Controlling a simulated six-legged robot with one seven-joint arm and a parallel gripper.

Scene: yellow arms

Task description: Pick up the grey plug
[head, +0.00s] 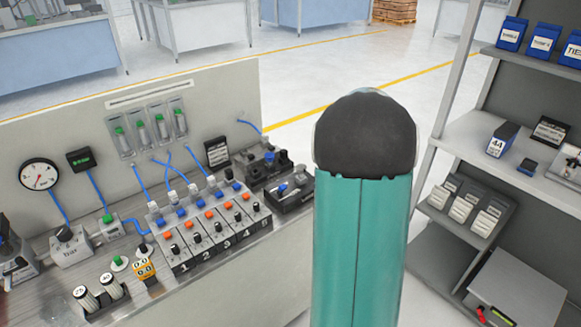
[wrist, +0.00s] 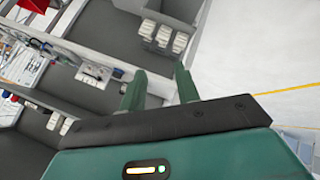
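My gripper (wrist: 160,72) shows in the wrist view as two teal fingers with a clear gap between them. It is open and nothing is between the fingers. Beyond it are grey shelves seen at a tilt, well apart from the fingertips. In the head view my teal arm link with a dark rounded cap stands in the middle, and the gripper is not visible there. I cannot pick out the grey plug for certain in either view. Small fittings stand on the workbench (head: 219,282) at the left, including a green-topped one (head: 120,263).
At the right a shelf rack (head: 470,135) holds blue boxes (head: 543,40) and pale bins (head: 463,207). Open floor (head: 345,62) lies behind.

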